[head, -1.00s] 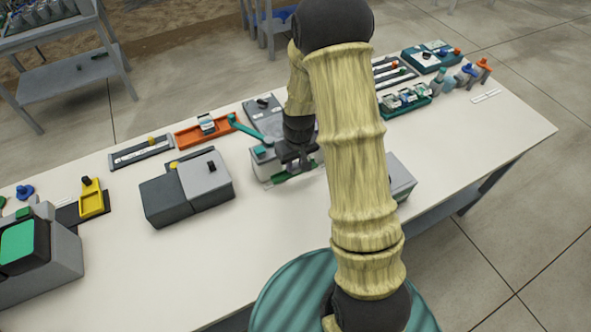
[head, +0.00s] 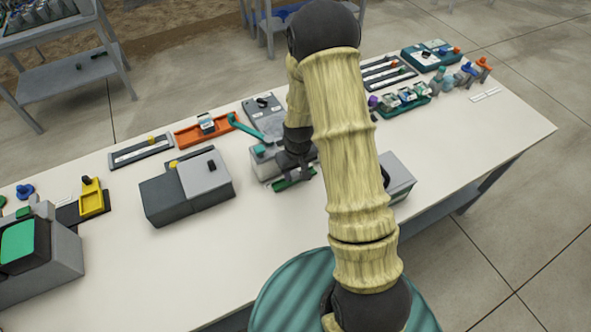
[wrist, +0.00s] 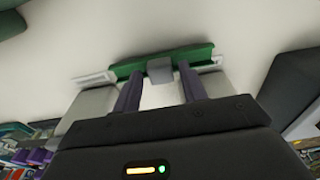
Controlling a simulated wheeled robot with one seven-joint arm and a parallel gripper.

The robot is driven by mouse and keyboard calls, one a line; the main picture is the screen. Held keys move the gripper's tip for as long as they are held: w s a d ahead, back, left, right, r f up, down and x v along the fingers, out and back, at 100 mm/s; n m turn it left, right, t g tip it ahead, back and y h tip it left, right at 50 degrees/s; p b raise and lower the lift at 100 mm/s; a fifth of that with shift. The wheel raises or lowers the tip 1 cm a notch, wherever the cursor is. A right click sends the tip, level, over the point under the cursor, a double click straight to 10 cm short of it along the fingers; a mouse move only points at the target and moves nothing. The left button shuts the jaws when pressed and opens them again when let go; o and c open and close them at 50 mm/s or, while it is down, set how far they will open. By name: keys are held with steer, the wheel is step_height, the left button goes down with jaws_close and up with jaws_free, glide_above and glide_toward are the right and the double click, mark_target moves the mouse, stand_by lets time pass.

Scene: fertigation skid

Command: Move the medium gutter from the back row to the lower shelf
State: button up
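A green gutter-like piece (head: 290,184) with a small grey block (wrist: 160,70) on it is below my gripper (head: 293,172), at the front of a grey stand (head: 262,168). In the wrist view the green piece (wrist: 198,54) lies across the view. My gripper's two fingers (wrist: 159,84) stand apart on either side of the grey block, with narrow gaps showing. An orange gutter (head: 190,138) and a grey one (head: 125,161) lie along the table's back edge. No label tells which is the medium one. My arm hides part of the stand, and I cannot identify the lower shelf.
A dark and light grey box (head: 185,190) stands left of my gripper. A yellow tray (head: 92,200) and a green-topped machine (head: 30,245) are farther left. A green tray of small items (head: 408,104) is at back right. The table's front middle is clear.

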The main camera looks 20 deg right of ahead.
steer(key=shift+o, duration=0.4)
steer(key=shift+r, duration=0.1)
steer(key=shift+r, duration=0.15)
step_height(320, 180, up, 12)
steer(key=s, duration=0.1)
steer(key=shift+d+b, duration=0.15)
steer(key=shift+b, duration=0.25)
steer(key=s+r+m, duration=0.1)
steer(key=s+r, duration=0.2)
steer(key=s, duration=0.3)
steer(key=s+r+m+t, duration=0.1)
steer(key=s+r, duration=0.2)
steer(key=s, duration=0.4)
steer(key=shift+s+a+r+t, duration=0.3)
steer(key=shift+a+r, duration=0.1)
steer(key=shift+a, duration=0.05)
steer(key=shift+w, duration=0.1)
steer(key=shift+c, duration=1.5)
